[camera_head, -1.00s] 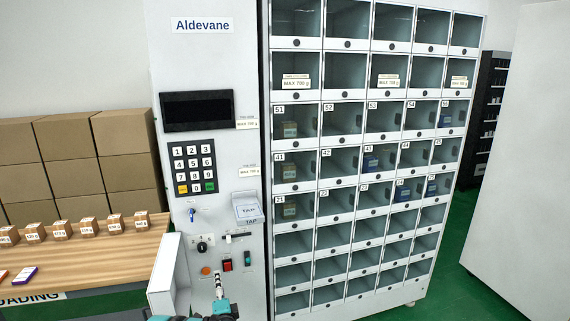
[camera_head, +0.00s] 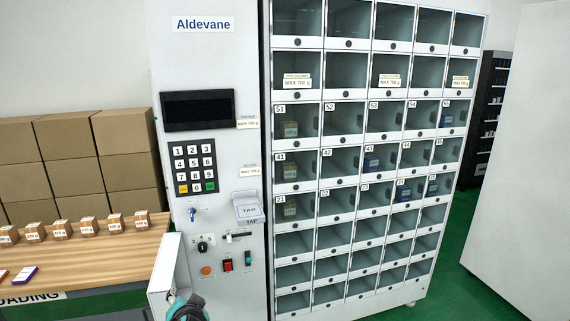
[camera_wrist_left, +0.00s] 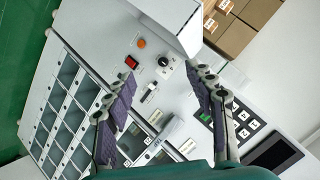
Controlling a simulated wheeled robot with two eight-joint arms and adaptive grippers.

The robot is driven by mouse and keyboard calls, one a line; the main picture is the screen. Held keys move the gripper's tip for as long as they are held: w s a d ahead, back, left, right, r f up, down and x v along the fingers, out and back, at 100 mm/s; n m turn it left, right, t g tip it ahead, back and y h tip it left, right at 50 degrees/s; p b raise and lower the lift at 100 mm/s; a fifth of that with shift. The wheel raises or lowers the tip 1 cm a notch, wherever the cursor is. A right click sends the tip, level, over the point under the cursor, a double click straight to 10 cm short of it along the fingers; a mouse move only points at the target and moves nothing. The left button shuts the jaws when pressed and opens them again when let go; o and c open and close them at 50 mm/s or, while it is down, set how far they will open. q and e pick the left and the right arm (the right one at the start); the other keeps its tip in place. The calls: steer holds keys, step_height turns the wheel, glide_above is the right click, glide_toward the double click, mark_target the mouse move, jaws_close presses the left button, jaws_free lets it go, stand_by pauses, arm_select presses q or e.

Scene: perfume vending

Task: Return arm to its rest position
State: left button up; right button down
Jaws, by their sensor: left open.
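My left gripper shows in the left wrist view (camera_wrist_left: 160,112) with its two dark-padded fingers spread wide and nothing between them. In the head view only a teal and black part of my left arm shows at the bottom edge, in front of the vending machine (camera_head: 215,285); the fingertips are hidden there. The machine's control panel has a keypad (camera_head: 194,167), a dark screen (camera_head: 197,110) and a TAP reader (camera_head: 248,209). My right gripper is in neither view.
A white open flap or box (camera_head: 166,275) juts out at the machine's lower left, close to my left arm. A wooden table (camera_head: 90,250) with several small boxes stands at left. Compartments (camera_head: 345,237) fill the machine's right side. A white panel (camera_head: 520,170) stands at far right.

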arm_select(q)
steer(key=s+d+f+n+g+h, duration=0.2)
steer(key=s+d, duration=0.2)
steer(key=s, duration=0.7)
steer(key=s+d+f+n+g+h, duration=0.1)
steer(key=s+d+f+n+h, duration=0.1)
steer(key=s, duration=0.9)
steer(key=shift+d+f+g+h, duration=0.35)
steer(key=shift+d+h, duration=0.25)
steer(key=shift+d, duration=0.6)
